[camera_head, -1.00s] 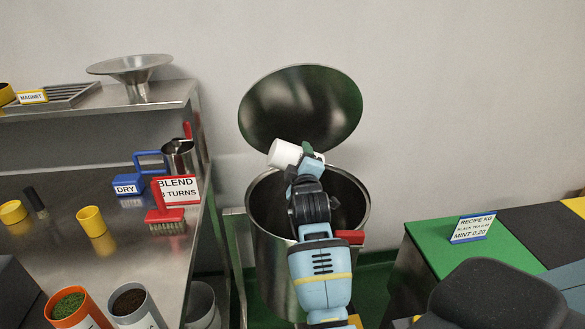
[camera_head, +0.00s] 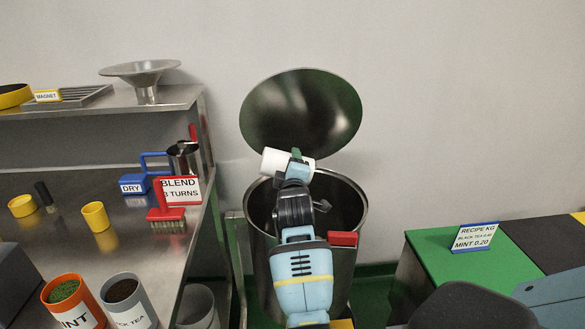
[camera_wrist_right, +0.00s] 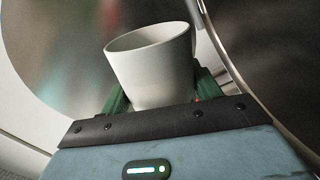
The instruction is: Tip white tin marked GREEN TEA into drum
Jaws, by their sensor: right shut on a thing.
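A plain white tin (camera_head: 274,162) is in my right gripper (camera_head: 297,158), over the back of the open steel drum (camera_head: 262,250). No label shows on its visible side. The tin lies nearly on its side in the head view. In the right wrist view the white tin (camera_wrist_right: 155,75) sits between the green fingers of my right gripper (camera_wrist_right: 160,92), its open mouth towards the top of the picture. Its contents cannot be made out. The drum's lid (camera_head: 300,110) stands raised behind the tin. My left gripper is not in view.
A steel bench on the left holds a MINT tin (camera_head: 68,308), a BLACK TEA tin (camera_head: 130,300), yellow cups, a red brush (camera_head: 166,215) and a BLEND sign (camera_head: 180,190). A green-topped counter (camera_head: 425,242) with a recipe card (camera_head: 475,237) stands right of the drum.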

